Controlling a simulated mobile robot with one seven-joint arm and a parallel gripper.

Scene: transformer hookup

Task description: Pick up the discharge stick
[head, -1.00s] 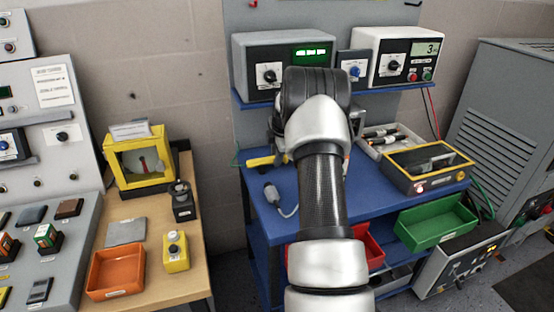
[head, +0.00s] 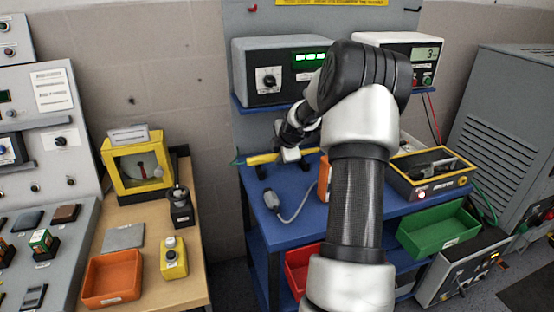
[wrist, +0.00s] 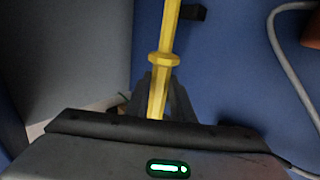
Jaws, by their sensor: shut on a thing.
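The discharge stick, a yellow rod (head: 262,159), lies roughly level at the back left of the blue bench. It shows on both sides of my gripper (head: 291,155). In the wrist view the yellow stick (wrist: 164,58), with a raised collar, runs down between the fingers of my gripper (wrist: 160,95), which are shut on it. A small black block (wrist: 193,12), perhaps a rest, is beside it over the blue bench top. I cannot tell whether the stick is clear of its rests.
A grey cable with a plug (head: 272,200) lies on the blue bench (head: 262,232) in front of the stick. A grey instrument (head: 265,78) stands on the shelf behind. An orange object (head: 323,178) is partly hidden by my arm. A yellow-edged box (head: 430,190) is at right.

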